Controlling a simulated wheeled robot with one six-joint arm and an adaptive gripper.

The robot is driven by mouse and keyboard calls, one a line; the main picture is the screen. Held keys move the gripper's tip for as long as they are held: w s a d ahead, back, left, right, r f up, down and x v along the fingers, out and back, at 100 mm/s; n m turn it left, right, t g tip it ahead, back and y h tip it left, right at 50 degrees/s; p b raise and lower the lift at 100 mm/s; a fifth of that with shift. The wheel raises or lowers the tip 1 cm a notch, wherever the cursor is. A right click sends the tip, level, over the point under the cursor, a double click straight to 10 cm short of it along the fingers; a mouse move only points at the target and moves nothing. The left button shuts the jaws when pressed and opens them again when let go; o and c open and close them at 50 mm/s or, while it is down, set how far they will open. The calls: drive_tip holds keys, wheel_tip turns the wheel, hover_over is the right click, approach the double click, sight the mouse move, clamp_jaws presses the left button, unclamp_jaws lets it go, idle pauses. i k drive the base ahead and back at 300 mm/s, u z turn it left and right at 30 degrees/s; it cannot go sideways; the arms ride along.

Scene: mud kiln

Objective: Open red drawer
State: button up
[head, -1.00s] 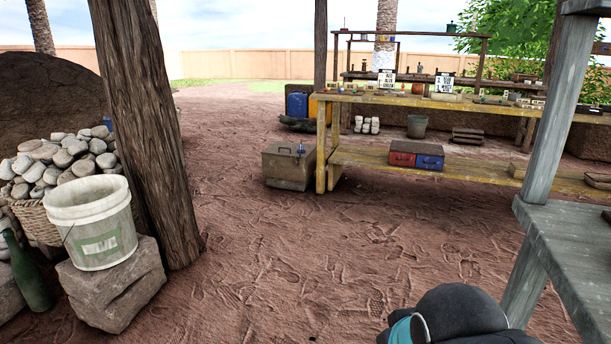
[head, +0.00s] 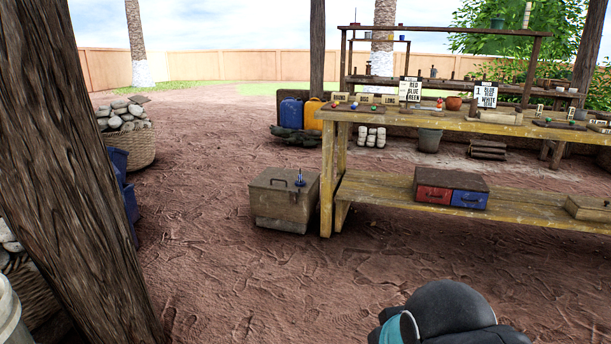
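The red drawer (head: 433,194) is the left front of a small dark-topped drawer box (head: 452,179) on the lower shelf of the yellow wooden table. It looks closed, flush with the blue drawer (head: 469,199) to its right. Small handles show on both fronts, too small to make out well. A black and teal part of my arm shows at the bottom edge, well short of the table. My gripper's fingers are not in view.
The yellow table (head: 345,190) has posts at its left end. A grey chest (head: 284,200) stands on the ground left of it. A thick wooden post (head: 60,150) rises close on the left. Bare ground (head: 240,285) lies open before the table.

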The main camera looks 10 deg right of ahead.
sight(434, 193)
drive_tip(key=i, duration=0.95)
drive_tip(key=z, duration=1.65)
drive_tip(key=i, duration=1.8)
drive_tip(key=u, duration=1.9)
